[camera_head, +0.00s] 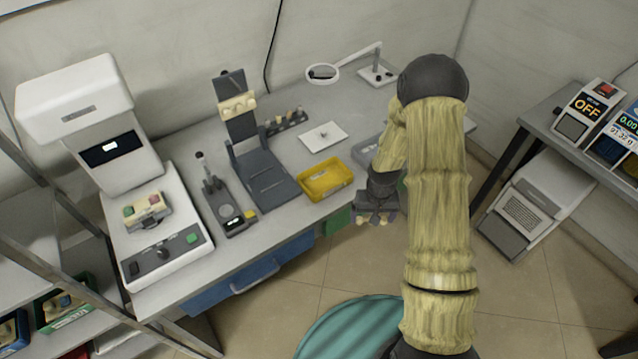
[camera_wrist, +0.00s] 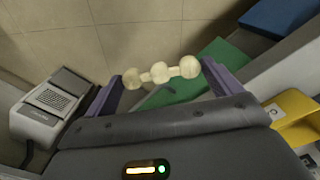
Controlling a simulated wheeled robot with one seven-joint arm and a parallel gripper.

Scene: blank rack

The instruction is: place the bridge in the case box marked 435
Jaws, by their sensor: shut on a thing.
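My gripper (camera_head: 376,214) hangs past the front edge of the bench, right of the yellow tray, pointing down over the floor. In the wrist view its two purple fingers (camera_wrist: 160,74) are shut on the bridge (camera_wrist: 161,72), a cream piece of several joined rounded lumps lying across between them. Case boxes stand on the rack at the lower left: one with a green front (camera_head: 66,314) and a blue one (camera_head: 12,334), each with pieces inside. I cannot read any box number, so I cannot tell which is marked 435.
The bench holds a yellow tray (camera_head: 325,194), a dark stand (camera_head: 262,178), a white machine (camera_head: 160,240) and a magnifier lamp (camera_head: 323,73). A green bin (camera_head: 338,219) is below the bench edge. A side table with displays (camera_head: 588,112) stands right. Open floor lies between.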

